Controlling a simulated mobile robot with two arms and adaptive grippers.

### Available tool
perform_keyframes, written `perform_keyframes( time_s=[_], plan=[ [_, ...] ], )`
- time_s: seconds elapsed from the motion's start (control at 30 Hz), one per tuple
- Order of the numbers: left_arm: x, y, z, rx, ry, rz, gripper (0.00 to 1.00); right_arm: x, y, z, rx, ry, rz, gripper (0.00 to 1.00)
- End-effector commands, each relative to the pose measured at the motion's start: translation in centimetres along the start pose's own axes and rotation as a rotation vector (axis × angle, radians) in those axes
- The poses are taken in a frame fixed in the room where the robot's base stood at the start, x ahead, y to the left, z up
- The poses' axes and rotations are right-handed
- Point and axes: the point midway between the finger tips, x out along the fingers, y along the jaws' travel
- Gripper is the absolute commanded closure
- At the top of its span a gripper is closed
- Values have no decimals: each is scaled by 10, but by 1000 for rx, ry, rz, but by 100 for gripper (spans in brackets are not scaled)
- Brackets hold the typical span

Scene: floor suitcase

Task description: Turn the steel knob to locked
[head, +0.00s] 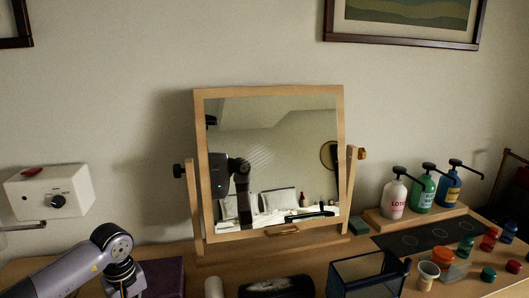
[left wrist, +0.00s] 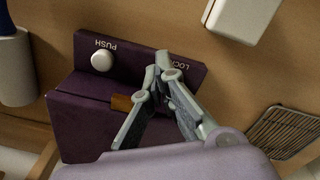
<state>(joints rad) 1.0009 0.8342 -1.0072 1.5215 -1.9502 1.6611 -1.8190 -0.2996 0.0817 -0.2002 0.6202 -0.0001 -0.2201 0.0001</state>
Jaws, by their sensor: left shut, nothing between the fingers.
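A dark purple box (left wrist: 85,120) fills the middle of the left wrist view, with a raised back strip. The strip carries a pale round button (left wrist: 102,61) by the word PUSH, and lettering that reads LOC at its right end. My left gripper (left wrist: 162,74) is shut and empty, its fingertips over the strip beside that lettering. I cannot clearly make out a steel knob; the fingers cover that area. An orange-brown patch shows left of the fingers. The purple box also shows in the head view (head: 165,273), just right of my left arm. My right gripper is not visible.
A white wall box (head: 50,190) with a black dial is left of a wood-framed mirror (head: 198,160). Pump bottles (head: 394,198), small jars and a glass-sided box (head: 365,275) stand to the right. A wire rack (left wrist: 282,132) lies right of my gripper.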

Motion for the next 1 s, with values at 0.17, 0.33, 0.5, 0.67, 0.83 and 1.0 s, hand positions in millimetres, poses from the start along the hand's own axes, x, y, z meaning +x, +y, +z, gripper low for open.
perform_keyframes(
  time_s=[0.17, 0.33, 0.5, 0.67, 0.83, 1.0],
  plan=[
    [10, -1, 2, 2, -5, -7, 100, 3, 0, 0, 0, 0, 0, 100],
    [12, -2, 3, 3, -9, -10, 100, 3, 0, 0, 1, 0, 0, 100],
    [13, -2, 4, 4, -11, -11, 100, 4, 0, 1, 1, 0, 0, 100],
    [13, -2, 2, 4, -11, -11, 100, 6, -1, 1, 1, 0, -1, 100],
    [13, -4, 0, 3, -11, -11, 100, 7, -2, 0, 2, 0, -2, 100],
    [13, -4, -1, 3, -10, -11, 100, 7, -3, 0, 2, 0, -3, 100]
  ],
)
